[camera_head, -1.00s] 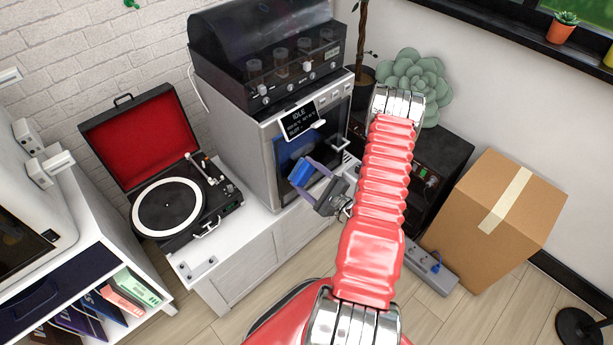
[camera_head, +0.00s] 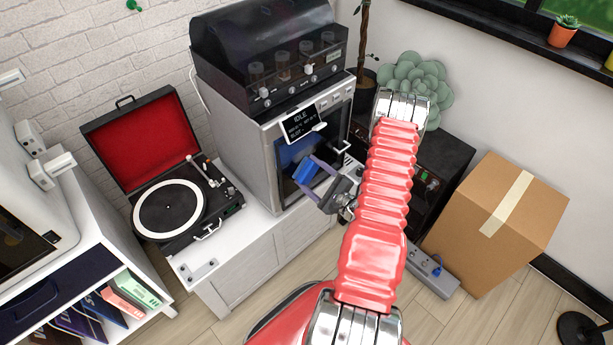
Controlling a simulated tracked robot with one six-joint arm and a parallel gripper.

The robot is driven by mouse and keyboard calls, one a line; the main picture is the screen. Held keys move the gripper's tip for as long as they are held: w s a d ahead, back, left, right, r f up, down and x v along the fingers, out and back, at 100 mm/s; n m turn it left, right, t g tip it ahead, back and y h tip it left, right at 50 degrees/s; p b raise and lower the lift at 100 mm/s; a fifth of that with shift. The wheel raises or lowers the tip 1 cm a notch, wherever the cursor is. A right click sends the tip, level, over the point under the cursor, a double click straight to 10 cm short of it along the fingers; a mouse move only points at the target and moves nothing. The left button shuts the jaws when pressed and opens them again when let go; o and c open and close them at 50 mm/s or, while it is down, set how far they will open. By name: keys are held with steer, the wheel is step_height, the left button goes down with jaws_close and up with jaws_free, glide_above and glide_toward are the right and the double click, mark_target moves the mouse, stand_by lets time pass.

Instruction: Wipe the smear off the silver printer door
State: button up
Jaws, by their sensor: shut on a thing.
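The silver printer (camera_head: 250,135) stands on a white cabinet, with a dark glass door (camera_head: 330,135) in a silver frame facing right. My gripper (camera_head: 304,172) is in front of the door and shut on a blue block-like thing, perhaps a sponge (camera_head: 302,175). The blue thing is at the lower left part of the door glass; I cannot tell whether it touches the glass. A blue patch (camera_head: 291,152) shows on the glass just above it; I cannot tell whether it is the smear or a reflection. A small screen reading IDLE (camera_head: 302,124) sits at the door's upper left.
A record player (camera_head: 170,210) with an open red-lined lid stands left of the printer on the white cabinet (camera_head: 250,270). A black box (camera_head: 440,160), a power strip (camera_head: 435,278) and a cardboard box (camera_head: 500,215) are at the right. A dark-lidded machine (camera_head: 270,60) sits on the printer.

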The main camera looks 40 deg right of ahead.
mark_target(314, 154)
steer(key=shift+d, duration=1)
steer(key=shift+w+d, duration=0.15)
steer(key=shift+d, duration=1.9)
steer(key=shift+w+r, duration=0.15)
steer(key=shift+r, duration=0.8)
steer(key=shift+a, duration=0.15)
steer(key=shift+a, duration=1.95)
steer(key=shift+s+f, duration=0.1)
steer(key=shift+s, duration=0.1)
